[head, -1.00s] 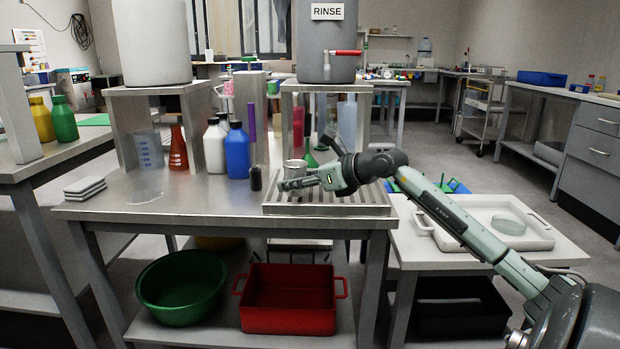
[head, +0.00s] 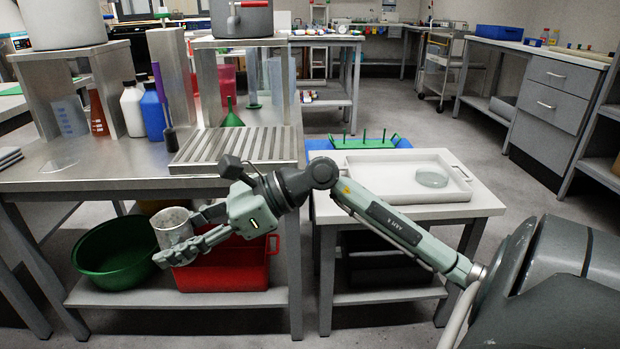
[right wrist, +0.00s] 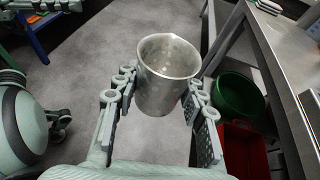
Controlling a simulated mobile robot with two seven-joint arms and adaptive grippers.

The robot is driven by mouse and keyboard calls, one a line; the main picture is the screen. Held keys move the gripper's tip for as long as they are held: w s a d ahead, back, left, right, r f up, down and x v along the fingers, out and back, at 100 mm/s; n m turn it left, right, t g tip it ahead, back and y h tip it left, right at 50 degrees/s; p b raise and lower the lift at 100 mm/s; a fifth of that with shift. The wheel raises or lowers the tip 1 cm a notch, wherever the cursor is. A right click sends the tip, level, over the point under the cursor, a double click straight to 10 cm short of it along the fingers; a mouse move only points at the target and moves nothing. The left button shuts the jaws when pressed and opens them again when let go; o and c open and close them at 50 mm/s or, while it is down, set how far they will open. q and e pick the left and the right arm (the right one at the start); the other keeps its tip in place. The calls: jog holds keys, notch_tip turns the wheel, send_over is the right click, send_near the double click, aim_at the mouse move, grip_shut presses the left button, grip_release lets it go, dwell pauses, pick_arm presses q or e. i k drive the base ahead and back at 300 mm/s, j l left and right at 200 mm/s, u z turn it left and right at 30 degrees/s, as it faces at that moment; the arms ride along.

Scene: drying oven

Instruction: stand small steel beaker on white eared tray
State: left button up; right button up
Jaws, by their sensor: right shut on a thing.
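The small steel beaker (head: 172,228) is upright between the fingers of my right gripper (head: 180,240), which is shut on it. They hang in front of the steel table's front edge, below its top. In the right wrist view the beaker (right wrist: 167,75) sits between both fingers of the gripper (right wrist: 155,95), and it looks empty. The white eared tray (head: 392,197) lies on the small white table to the right, behind my right forearm. A clear round glass dish (head: 431,178) stands in its right part.
A green rack with pegs (head: 365,143) stands behind the tray. A green basin (head: 115,250) and red bin (head: 225,268) sit below. The tray's left part is clear.

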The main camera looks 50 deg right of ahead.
aim_at(380, 181)
jog(key=i+l+z, duration=0.1)
jog(key=l+z, duration=0.15)
jog(key=l, duration=0.2)
jog(key=i+l+z, duration=0.1)
jog(key=l+z, duration=0.15)
jog(key=l, duration=0.15)
jog(key=i+l+z, duration=0.2)
jog(key=l, duration=0.2)
jog(key=i+l+z, duration=0.1)
jog(key=l+z, duration=0.15)
jog(key=l, duration=0.15)
